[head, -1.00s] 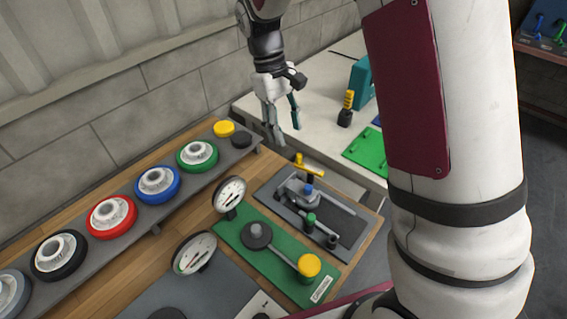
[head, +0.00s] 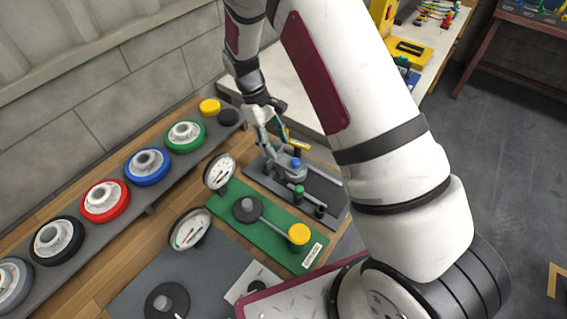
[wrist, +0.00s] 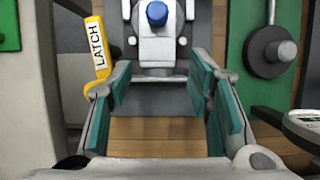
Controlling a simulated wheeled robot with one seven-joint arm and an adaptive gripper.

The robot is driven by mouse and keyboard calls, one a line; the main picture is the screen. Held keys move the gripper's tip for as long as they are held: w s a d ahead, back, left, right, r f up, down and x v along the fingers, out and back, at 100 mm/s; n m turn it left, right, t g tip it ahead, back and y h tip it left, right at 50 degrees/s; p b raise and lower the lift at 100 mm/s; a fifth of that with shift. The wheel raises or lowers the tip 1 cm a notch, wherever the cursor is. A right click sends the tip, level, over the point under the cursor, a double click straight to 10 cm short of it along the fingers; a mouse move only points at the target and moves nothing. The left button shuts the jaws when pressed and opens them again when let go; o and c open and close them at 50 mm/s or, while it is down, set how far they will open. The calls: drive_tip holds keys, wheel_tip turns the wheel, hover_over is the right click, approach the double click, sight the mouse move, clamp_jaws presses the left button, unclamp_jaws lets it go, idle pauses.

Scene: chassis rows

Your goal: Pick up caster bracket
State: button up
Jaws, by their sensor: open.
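A grey metal piece with a blue knob (head: 295,164) sits on the dark grey fixture plate (head: 322,187); it looks like the caster bracket, though I cannot tell bracket from clamp for sure. In the wrist view its pale body (wrist: 157,48) shows at the top centre, beyond my fingertips. My gripper (head: 274,146) is above the far end of the fixture. In the wrist view my gripper (wrist: 158,88) is open, its teal pads apart with nothing between them. A yellow handle marked LATCH (wrist: 98,50) stands left of the piece. My gripper partly hides the piece in the head view.
A green plate (head: 273,230) with a dial gauge (head: 220,172) and yellow-knobbed lever (head: 299,234) lies beside the fixture. A rack of coloured wheels (head: 148,166) runs along the wall. A pale table (head: 300,95) stands behind.

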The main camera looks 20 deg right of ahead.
sight(283, 159)
drive_tip(key=shift+p+x, duration=0.75)
drive_tip(key=shift+x, duration=1.85)
drive_tip(key=shift+w+d, duration=0.15)
clamp_jaws()
